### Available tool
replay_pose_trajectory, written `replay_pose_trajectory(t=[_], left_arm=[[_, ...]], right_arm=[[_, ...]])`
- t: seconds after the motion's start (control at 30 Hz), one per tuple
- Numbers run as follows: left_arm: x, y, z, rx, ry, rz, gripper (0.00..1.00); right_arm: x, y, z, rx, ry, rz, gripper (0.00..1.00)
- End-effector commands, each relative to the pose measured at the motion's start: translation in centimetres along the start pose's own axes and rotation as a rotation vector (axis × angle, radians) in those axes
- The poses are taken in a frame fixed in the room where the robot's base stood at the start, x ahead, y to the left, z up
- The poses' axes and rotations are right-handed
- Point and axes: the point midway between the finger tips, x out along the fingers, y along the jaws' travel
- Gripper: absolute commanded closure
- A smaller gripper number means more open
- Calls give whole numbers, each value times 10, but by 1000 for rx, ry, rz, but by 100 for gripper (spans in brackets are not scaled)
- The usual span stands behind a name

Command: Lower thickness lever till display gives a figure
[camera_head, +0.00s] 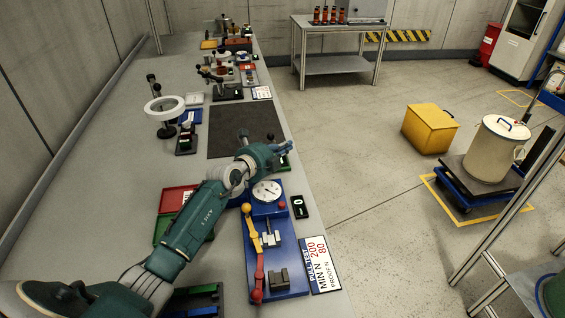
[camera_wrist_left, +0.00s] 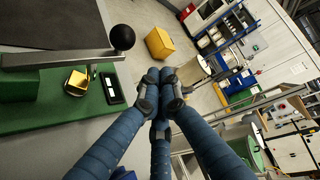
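The thickness gauge has a green base (camera_wrist_left: 50,110), a metal lever arm (camera_wrist_left: 65,58) ending in a black ball knob (camera_wrist_left: 122,37), and a gold block (camera_wrist_left: 76,83) under the arm. A small black display (camera_wrist_left: 112,88) lies beside the block; I cannot read a figure on it. In the head view the green base (camera_head: 284,163) is mostly hidden behind my left gripper (camera_head: 284,147). In the left wrist view my left gripper (camera_wrist_left: 160,95) has its blue fingers drawn together at the grey tips, with nothing seen between them. It is apart from the knob, to its right and below. My right gripper is not in view.
A blue pull tester (camera_head: 276,245) with a dial and red lever stands nearer on the bench. Red and green trays (camera_head: 176,198) lie left of my arm. A dark mat (camera_head: 240,130) and a ring lamp (camera_head: 164,106) are beyond. The floor to the right has a yellow bin (camera_head: 429,130).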

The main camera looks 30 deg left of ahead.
Motion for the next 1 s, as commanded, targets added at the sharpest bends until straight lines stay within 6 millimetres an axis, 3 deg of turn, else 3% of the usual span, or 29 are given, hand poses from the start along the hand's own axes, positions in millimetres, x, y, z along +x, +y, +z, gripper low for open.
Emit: replay_pose_trajectory(t=[0.03, 0.23, 1.0], left_arm=[[-3, 5, 10, 8, -5, 1, 100], [-9, 1, 24, 3, -2, 1, 100], [-14, -1, 36, -12, -2, -14, 100]], right_arm=[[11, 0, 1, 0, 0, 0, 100], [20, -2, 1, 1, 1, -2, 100], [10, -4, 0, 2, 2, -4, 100]])
